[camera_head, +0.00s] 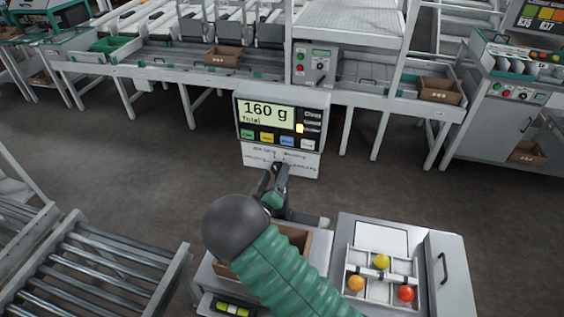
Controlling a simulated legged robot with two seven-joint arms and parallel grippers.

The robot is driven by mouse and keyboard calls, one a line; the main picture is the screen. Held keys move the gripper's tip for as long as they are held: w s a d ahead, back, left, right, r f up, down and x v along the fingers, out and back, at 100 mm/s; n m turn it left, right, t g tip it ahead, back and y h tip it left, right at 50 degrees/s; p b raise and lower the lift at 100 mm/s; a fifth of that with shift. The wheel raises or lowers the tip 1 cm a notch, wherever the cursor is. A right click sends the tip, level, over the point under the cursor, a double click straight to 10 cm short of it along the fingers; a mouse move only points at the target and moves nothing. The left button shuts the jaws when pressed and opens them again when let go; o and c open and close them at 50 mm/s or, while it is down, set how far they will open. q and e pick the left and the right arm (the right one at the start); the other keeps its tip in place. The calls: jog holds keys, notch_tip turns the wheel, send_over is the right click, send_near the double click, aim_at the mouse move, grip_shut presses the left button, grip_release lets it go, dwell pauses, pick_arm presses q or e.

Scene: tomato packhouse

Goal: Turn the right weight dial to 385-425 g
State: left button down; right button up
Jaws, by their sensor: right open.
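A scale display (267,116) stands ahead of me and reads 160 g with the word Total. It has a row of coloured buttons under the screen. My right gripper (276,172) is open and empty, below the display and above the near bench. My green-sleeved right arm covers part of the bench under it. I cannot make out a weight dial for sure; my arm and gripper may hide it. My left gripper is out of view.
A brown box (296,236) sits on the near bench, partly behind my arm. A white divided tray (362,296) to the right holds yellow, orange and red fruits. A roller conveyor (90,270) is at left. A sorting line with a control box (313,66) runs behind the display.

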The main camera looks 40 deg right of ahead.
jog(key=shift+w+d+f, duration=0.1)
jog(key=shift+w+d, duration=0.1)
jog(key=shift+d, duration=0.3)
jog(key=shift+s, duration=0.15)
jog(key=shift+s+a+r, duration=0.1)
jog(key=shift+a+r, duration=0.05)
jog(key=shift+r, duration=0.1)
jog(key=shift+a+r, duration=0.1)
jog(key=shift+a, duration=0.25)
jog(key=c, duration=0.5)
jog(key=shift+c, duration=1.1)
jog(key=shift+s+d, duration=0.1)
jog(key=shift+d, duration=0.1)
grip_shut()
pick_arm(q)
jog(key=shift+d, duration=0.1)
